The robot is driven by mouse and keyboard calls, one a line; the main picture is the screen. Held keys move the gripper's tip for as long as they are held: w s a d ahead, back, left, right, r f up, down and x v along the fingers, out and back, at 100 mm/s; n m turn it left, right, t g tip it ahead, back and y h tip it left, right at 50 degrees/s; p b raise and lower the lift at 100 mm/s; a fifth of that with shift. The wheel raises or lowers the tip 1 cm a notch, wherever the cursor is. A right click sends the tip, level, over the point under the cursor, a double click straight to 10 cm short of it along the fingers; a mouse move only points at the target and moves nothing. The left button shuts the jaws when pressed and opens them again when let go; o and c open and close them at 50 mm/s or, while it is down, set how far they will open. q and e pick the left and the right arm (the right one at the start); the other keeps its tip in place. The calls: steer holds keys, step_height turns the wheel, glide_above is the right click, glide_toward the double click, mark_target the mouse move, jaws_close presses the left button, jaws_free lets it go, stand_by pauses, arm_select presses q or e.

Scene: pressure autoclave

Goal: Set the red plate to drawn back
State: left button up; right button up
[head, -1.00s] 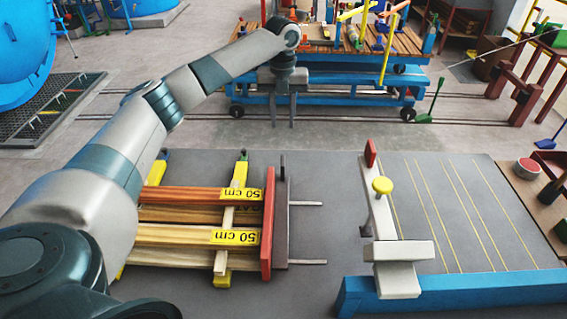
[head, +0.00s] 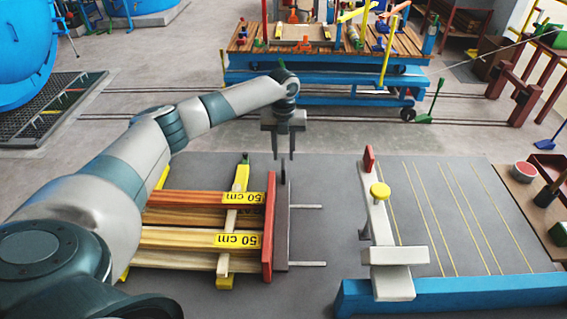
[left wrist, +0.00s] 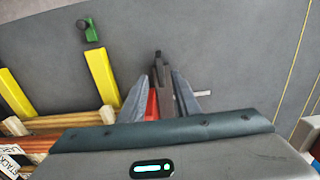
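The red plate (head: 268,228) stands upright at the right end of the stacked timber boards (head: 190,210). A dark grey plate (head: 281,235) stands just right of it, with a dark upright handle (head: 283,172) at its far end. Two light rods (head: 306,206) stick out to the right. My left gripper (head: 284,157) is open and points down, its fingers at or just above the handle's top. In the left wrist view, the red plate (left wrist: 152,106) and the handle (left wrist: 158,66) show between the spread fingers; I see no contact. My right gripper is out of view.
Yellow uprights and a 50 cm label (head: 239,240) sit around the boards. A pale stop with a yellow knob (head: 380,190) stands on a blue rail (head: 450,292) at the right. Grey table surface right of the rods is clear. A blue cart (head: 325,85) stands behind.

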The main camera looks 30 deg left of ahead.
mark_target(284, 164)
arm_select(q)
step_height(284, 164, down, 6)
steer(key=shift+f+p, duration=0.25)
steer(key=shift+p, duration=0.45)
jaws_close()
